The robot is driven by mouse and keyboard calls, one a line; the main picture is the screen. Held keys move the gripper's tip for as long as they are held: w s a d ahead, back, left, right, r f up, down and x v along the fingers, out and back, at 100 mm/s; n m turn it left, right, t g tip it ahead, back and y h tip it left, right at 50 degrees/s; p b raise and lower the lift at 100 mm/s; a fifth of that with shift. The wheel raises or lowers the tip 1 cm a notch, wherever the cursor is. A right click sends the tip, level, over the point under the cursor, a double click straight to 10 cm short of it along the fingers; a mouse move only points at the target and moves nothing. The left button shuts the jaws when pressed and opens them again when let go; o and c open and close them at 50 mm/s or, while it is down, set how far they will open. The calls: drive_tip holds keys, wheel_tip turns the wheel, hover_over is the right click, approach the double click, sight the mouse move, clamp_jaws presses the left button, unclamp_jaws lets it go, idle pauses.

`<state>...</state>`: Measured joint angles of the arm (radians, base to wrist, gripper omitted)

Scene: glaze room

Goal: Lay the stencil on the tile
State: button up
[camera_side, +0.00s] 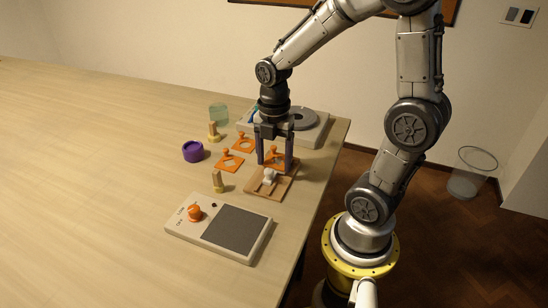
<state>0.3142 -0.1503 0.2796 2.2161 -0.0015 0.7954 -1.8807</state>
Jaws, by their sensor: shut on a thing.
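My gripper (274,166) points down over the right part of the table and is shut on an orange stencil (277,154), part of which shows between its fingers. The fingers hide the stencil's sides, and I cannot tell how high it is held. Just in front of the gripper is a brown wooden board (284,186) with a small white object (269,176) on it. I cannot make out the tile clearly there. Two more orange stencils with knobs lie on the table left of the gripper, one nearer (229,164) and one farther back (243,146).
A purple round container (193,152), two pale wooden pieces (213,132) (217,182) and a greenish glass (218,114) stand to the left. A scale-like device (236,229) with an orange knob (195,212) is in front. A grey device (316,130) stands behind. The far left table is clear.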

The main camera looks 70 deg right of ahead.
sight(274, 167)
drive_tip(key=shift+f, duration=0.15)
drive_tip(key=o, duration=1.3)
drive_tip(key=shift+c, duration=0.2)
wheel_tip(274, 167, up, 12)
drive_tip(key=f, duration=0.1)
drive_tip(key=s+a+m+t, duration=0.5)
drive_tip(key=s+a+m, duration=0.2)
drive_tip(key=m, duration=1.1)
drive_tip(key=shift+s+a+r+t, duration=0.25)
drive_tip(key=shift+s+a+t, duration=0.05)
drive_tip(key=shift+a, duration=0.1)
